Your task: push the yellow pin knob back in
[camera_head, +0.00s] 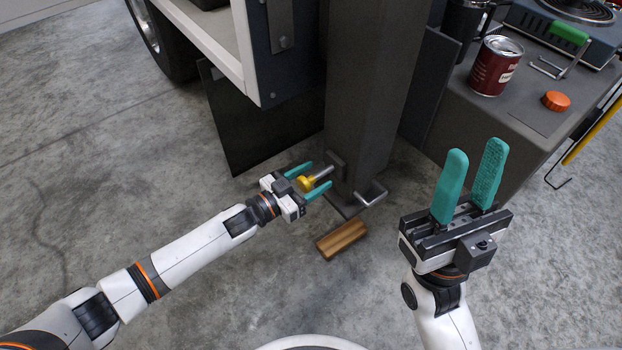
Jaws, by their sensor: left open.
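The yellow pin knob (305,184) sits at the end of a metal pin (321,174) by the foot of a grey post (365,90). My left gripper (316,178) is open, with one teal finger on each side of the knob and pin. I cannot tell whether the fingers or the palm touch the knob. My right gripper (473,172) is at the right, with its teal fingers apart and pointing up the picture. Nothing is between them.
A wooden block (342,239) lies on the floor below the post. Metal brackets (371,194) stick out at the post's foot. At upper right, a grey bench (520,115) holds a red can (495,66), an orange cap (556,101) and a burner (575,15). Concrete floor at left is clear.

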